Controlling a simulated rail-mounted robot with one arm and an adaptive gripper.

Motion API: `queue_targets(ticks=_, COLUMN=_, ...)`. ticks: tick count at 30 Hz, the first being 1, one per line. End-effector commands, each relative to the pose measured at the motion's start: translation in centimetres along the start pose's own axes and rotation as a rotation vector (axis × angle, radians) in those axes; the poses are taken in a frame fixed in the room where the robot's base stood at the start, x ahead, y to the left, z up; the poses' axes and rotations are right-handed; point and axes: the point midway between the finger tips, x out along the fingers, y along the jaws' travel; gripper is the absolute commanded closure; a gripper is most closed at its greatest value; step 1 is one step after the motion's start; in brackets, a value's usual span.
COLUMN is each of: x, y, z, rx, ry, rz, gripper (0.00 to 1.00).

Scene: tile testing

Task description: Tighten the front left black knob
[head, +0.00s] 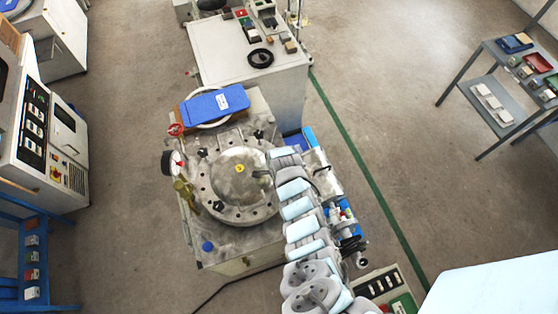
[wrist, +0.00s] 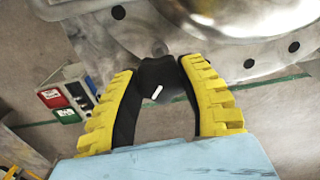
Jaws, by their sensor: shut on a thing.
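A round metal lid (head: 240,185) with a ring of holes sits on a grey machine. Black knobs show around its rim at the upper left (head: 202,152), upper right (head: 258,134) and lower left (head: 218,205). My gripper (head: 266,174) is at the lid's right edge in the head view, where my arm hides most of what it holds. In the wrist view, my gripper (wrist: 158,68) has its yellow-ridged fingers shut on a black knob (wrist: 158,85) with a white mark, beside the metal flange (wrist: 225,50). I cannot tell whether this is the front left knob.
A blue case (head: 215,103) lies behind the lid. A dial gauge (head: 173,163) and brass valve (head: 185,192) stand at its left. A white bench (head: 225,50) is behind, and a grey shelf (head: 505,90) is far right.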

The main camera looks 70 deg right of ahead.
Motion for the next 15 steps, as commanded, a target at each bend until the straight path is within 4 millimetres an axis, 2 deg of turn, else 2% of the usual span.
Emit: queue_targets(ticks=15, x=0.03, y=0.02, z=-0.02, rx=0.045, ry=0.001, rz=0.0, gripper=0.95)
